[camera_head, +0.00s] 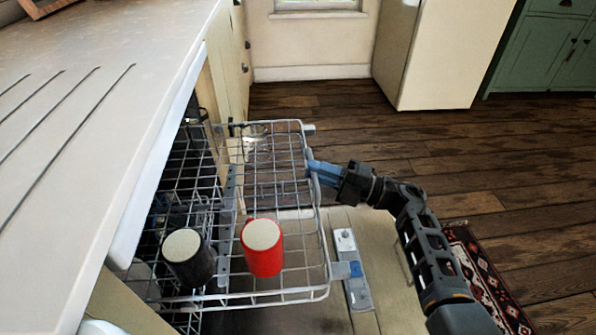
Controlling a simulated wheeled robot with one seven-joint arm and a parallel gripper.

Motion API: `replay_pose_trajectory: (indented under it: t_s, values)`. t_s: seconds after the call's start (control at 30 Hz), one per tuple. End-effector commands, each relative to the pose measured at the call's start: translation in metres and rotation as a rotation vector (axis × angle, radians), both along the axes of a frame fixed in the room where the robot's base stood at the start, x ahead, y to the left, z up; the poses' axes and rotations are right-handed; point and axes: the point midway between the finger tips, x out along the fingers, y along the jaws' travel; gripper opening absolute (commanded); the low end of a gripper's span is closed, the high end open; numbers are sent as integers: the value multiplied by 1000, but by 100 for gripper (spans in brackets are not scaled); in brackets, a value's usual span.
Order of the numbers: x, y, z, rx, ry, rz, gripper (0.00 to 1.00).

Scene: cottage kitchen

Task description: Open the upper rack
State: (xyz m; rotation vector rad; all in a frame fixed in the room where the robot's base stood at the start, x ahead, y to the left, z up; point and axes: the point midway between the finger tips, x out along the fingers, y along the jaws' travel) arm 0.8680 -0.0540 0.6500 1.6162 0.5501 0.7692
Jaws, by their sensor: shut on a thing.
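The upper rack (283,190) is a grey wire basket that reaches out from under the counter over the lowered dishwasher door (385,270). Its left part is still beneath the counter edge. A red cup (263,250) and a black cup (190,260) stand upside down in it, and a clear glass item (254,134) is at its far end. My gripper (314,168) comes from the right and is shut on the rack's outer right rim. The fingertips partly hide the rim there.
The counter (90,110) runs along the left, with its edge above the rack. A patterned rug (485,280) lies at lower right. A cream cabinet or fridge (440,55) and green cupboard (545,50) stand at the back. The wooden floor (480,165) between is clear.

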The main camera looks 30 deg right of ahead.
Motion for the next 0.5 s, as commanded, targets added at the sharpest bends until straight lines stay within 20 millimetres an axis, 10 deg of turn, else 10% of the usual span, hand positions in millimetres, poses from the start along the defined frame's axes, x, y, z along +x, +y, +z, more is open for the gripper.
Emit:
replay_pose_trajectory:
  t_s: [0.5]
  values:
    - [-10, -30, -1, -2, 3, -4, 0]
